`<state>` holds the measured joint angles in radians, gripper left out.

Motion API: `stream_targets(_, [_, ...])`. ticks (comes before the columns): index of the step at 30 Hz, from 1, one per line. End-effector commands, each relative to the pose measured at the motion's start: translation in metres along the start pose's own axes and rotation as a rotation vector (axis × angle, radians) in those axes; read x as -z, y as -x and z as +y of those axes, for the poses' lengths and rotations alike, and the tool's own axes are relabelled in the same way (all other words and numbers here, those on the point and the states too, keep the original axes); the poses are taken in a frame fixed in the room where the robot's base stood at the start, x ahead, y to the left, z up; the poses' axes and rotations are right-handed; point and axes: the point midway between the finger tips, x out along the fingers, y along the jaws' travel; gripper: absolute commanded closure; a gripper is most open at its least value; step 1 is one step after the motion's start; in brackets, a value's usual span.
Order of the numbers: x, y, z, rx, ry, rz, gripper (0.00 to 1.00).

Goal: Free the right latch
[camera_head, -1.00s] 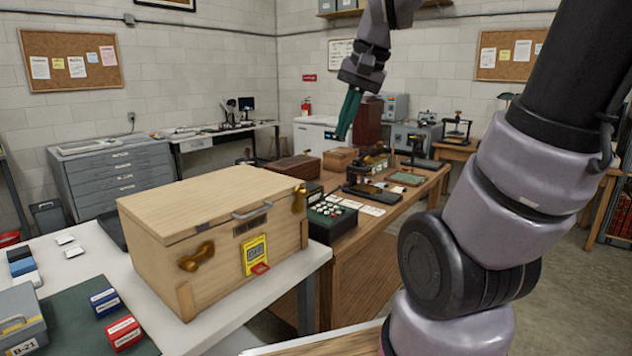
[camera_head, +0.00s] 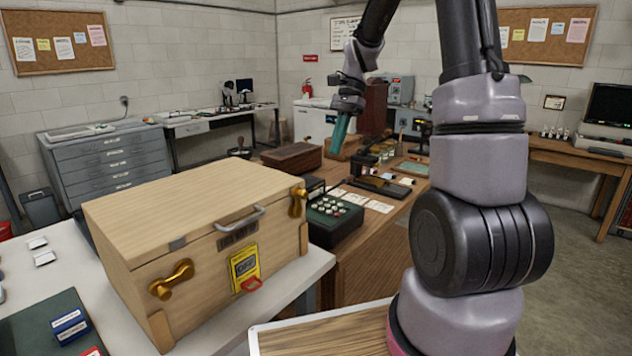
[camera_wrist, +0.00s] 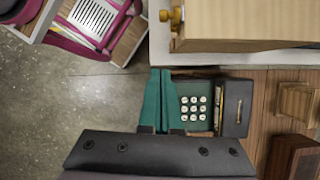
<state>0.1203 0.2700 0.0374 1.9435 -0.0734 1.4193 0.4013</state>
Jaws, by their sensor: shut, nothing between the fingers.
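A pale wooden chest (camera_head: 190,220) stands on a white-topped table, its lid down. The right latch (camera_head: 298,202), a brass lever, is upright at the right end of its front. The left latch (camera_head: 171,279) is a tilted brass lever. A grey handle (camera_head: 240,219) and a yellow label (camera_head: 244,263) with a red tag lie between them. My gripper (camera_head: 336,146) has teal fingers, shut and empty, apart from the chest, above and beyond it to the right. In the wrist view the fingers (camera_wrist: 160,101) are below the chest (camera_wrist: 250,20) and a brass latch (camera_wrist: 171,15).
A dark green box with white round pieces (camera_head: 335,220) stands on the wooden table behind the chest. Cards (camera_head: 358,200), a microscope-like instrument (camera_head: 372,165) and a brown case (camera_head: 291,157) are near it. Open floor (camera_head: 580,235) lies right of my arm.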

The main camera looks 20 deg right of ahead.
Motion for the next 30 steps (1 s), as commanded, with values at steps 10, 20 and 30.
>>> stream_targets(10, [0.0, -0.004, 0.0, 0.0, 0.002, 0.001, 1.0])
stream_targets(20, [-0.001, -0.061, 0.001, -0.004, 0.001, -0.002, 1.0])
stream_targets(30, [-0.023, -0.106, 0.001, 0.0, 0.004, 0.002, 1.0])
